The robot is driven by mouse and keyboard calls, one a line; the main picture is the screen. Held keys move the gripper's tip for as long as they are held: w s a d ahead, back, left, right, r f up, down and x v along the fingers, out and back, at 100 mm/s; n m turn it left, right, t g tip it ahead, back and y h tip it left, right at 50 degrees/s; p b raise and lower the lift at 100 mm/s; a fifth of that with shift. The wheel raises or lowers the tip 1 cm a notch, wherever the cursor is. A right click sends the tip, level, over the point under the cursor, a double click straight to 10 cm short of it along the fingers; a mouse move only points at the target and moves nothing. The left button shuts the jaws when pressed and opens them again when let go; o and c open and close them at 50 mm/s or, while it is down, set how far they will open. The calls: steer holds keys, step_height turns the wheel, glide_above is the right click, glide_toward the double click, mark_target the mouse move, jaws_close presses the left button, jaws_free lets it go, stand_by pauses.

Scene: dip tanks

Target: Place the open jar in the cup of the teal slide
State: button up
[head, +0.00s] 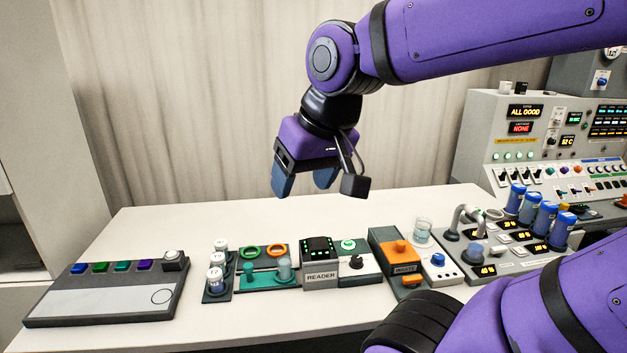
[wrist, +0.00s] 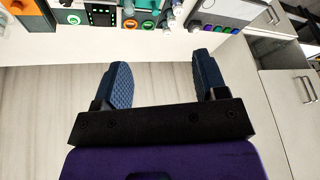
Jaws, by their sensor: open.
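The teal slide (head: 262,282) lies on the bench left of the reader. A translucent teal-grey cup-like vessel (head: 284,268) stands at its right end; I cannot tell whether it is the slide's cup or a jar in it. A clear glass vessel (head: 423,230) with pale liquid, seemingly open, stands near the waste unit. Several small white-topped jars (head: 217,261) stand in a dark rack at left; which is the open jar is unclear. My gripper (head: 304,185) is open and empty, high above the bench behind the slide. Its blue fingers also show in the wrist view (wrist: 163,82).
A reader box (head: 321,276) and orange waste unit (head: 397,262) stand right of the slide. A button panel (head: 105,295) lies at left. Several blue-topped cylinders (head: 540,219) and a curved pipe (head: 459,218) are at right. The bench's back strip (head: 190,220) is clear.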

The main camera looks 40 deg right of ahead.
steer(key=s, duration=0.1)
steer(key=n, duration=0.1)
steer(key=s, duration=0.1)
steer(key=shift+s+a+r+n+t, duration=0.2)
steer(key=shift+s+r+n+t, duration=0.05)
steer(key=shift+s+n+t, duration=0.1)
steer(key=shift+w, duration=0.1)
stand_by(1.8)
